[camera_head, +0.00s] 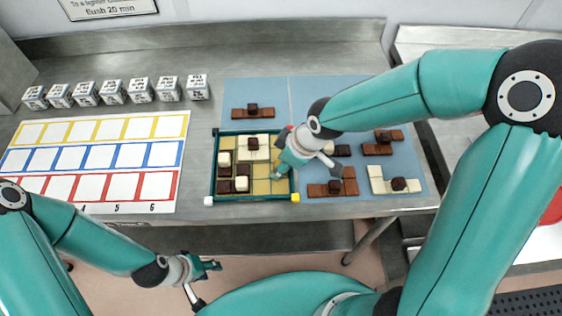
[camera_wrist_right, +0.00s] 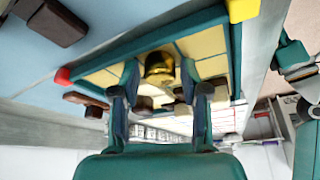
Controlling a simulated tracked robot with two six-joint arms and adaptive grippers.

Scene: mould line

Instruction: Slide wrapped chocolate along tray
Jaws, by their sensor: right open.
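The teal-walled tray (camera_head: 213,180) stands on the steel bench and holds white and dark chocolate pieces in its pale yellow squares. My left gripper (camera_head: 206,283) is spread open and empty, low in front of the bench.
Blue mats (camera_head: 262,90) behind and right of the tray carry several chocolate pieces. A white board (camera_head: 115,131) with yellow, blue and red framed squares lies left. Several printed white cubes (camera_head: 140,90) stand in a row behind it. A second steel bench is at right.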

